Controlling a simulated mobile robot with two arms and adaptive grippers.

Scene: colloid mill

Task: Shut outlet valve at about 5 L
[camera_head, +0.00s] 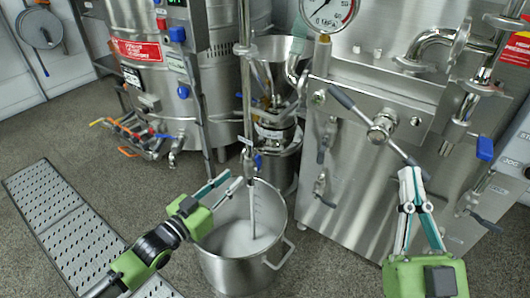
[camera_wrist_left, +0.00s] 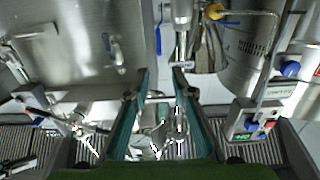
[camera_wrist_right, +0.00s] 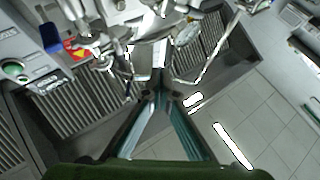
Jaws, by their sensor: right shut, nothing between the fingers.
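A steel pot (camera_head: 205,262) stands on the floor, with white liquid (camera_head: 232,238) in its lower part. A thin pale stream or rod (camera_head: 253,210) runs from there into the liquid. My left gripper (camera_head: 233,180) is at the pot's upper left rim, close to the valve; its fingers stand apart and empty in the left wrist view (camera_wrist_left: 160,78). My right gripper (camera_head: 410,172) is shut and empty; it also shows in the right wrist view (camera_wrist_right: 160,95).
A steel machine with a two-armed lever (camera_head: 381,130) and a pressure gauge (camera_head: 328,10) stands at right; the lever's lower end is close to my right gripper. A floor grating (camera_head: 60,215) lies at left.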

